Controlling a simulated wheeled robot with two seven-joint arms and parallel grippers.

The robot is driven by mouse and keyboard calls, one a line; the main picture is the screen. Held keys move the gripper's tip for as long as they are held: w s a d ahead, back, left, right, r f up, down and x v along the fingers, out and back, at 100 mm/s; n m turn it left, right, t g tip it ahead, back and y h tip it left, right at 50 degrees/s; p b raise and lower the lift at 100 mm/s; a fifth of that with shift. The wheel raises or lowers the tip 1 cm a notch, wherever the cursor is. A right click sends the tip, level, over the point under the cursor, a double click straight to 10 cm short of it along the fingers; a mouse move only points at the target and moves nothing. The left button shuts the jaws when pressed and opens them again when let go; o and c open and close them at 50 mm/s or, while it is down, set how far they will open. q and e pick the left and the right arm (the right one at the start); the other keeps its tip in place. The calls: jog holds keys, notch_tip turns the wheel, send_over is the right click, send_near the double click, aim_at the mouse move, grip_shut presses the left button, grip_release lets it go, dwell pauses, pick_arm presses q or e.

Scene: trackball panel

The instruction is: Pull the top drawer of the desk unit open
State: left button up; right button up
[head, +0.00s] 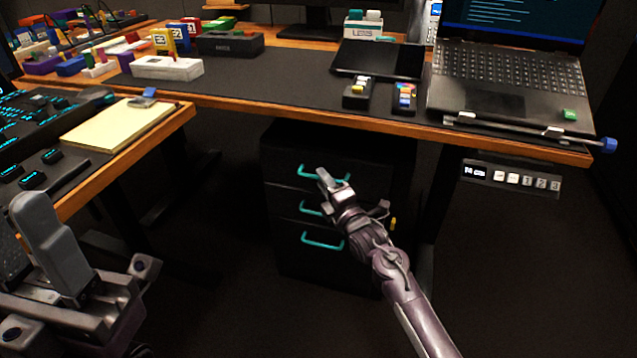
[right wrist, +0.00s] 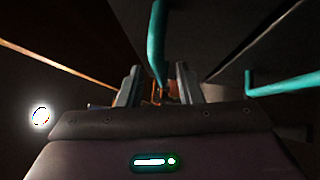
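The black desk unit (head: 340,150) stands under the desk with three drawers, each with a teal handle. The top drawer's handle (head: 308,171) is partly hidden by my right gripper (head: 331,181); the drawer front looks flush with the unit. In the right wrist view, my right gripper (right wrist: 160,90) is open, its fingers apart on either side of a teal handle (right wrist: 157,45). Gaps show on both sides of that handle, and contact is not visible. My left gripper (head: 62,250) is at the lower left, away from the unit; its finger opening is unclear.
The middle handle (head: 310,208) and bottom handle (head: 322,242) sit below. The desk edge (head: 370,122) overhangs the unit. A button panel (head: 510,178) hangs under the desk at right. A side desk with a yellow pad (head: 118,122) stands left. Floor before the unit is clear.

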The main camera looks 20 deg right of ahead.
jog(key=shift+x, duration=1)
jog(key=shift+c, duration=0.2)
grip_shut()
jog(key=shift+f, duration=0.1)
